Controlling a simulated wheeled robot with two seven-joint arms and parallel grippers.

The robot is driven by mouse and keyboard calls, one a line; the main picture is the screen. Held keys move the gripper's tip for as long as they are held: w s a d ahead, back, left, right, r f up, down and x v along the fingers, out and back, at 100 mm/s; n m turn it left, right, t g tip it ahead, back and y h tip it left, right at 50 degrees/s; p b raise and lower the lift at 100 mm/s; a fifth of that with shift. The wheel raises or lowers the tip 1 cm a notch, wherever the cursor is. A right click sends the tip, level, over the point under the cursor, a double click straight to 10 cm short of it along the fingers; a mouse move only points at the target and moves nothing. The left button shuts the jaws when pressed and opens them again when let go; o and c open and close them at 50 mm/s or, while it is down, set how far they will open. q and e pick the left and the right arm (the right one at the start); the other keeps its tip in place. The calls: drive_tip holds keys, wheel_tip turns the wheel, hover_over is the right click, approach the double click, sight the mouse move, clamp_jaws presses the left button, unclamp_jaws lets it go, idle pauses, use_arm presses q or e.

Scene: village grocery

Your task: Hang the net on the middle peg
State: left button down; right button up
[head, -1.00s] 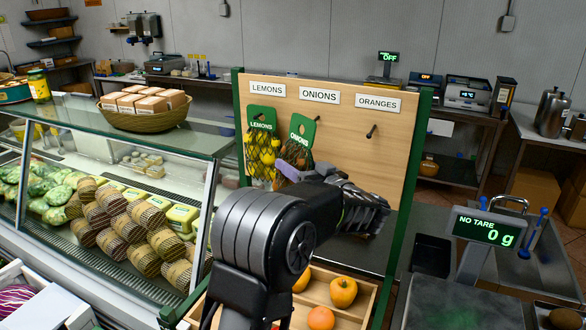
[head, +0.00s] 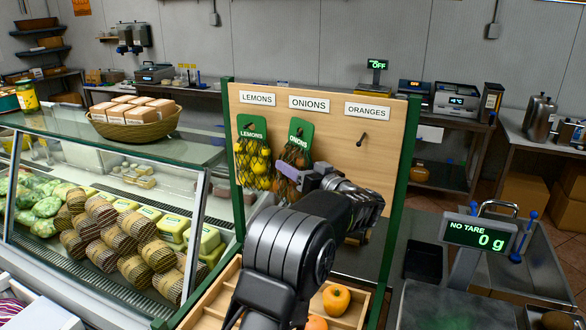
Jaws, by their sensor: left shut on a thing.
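The onions net (head: 293,164) has a green tag marked ONIONS and hangs upright in front of the board, below the ONIONS label (head: 309,103). My left gripper (head: 308,182) is shut on the net at its right side and hides part of it. The tag's top covers the middle peg's place; I cannot tell whether the peg passes through its hole. The lemons net (head: 252,154) hangs on the left peg. The right peg (head: 362,138), under the ORANGES label (head: 367,111), is bare. My right gripper is out of view.
The wooden board (head: 385,150) has green side posts. A wooden bin (head: 349,310) with orange fruit is below it. A glass display counter (head: 190,150) stands left, and a scale (head: 480,233) reading 0 g stands right.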

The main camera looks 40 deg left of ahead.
use_arm(q)
drive_tip(key=shift+w+a+f, duration=0.1)
drive_tip(key=shift+w, duration=0.2)
idle(0.5)
drive_tip(key=c, duration=0.9)
unclamp_jaws()
drive_tip(key=o, duration=0.5)
drive_tip(key=shift+f, duration=0.15)
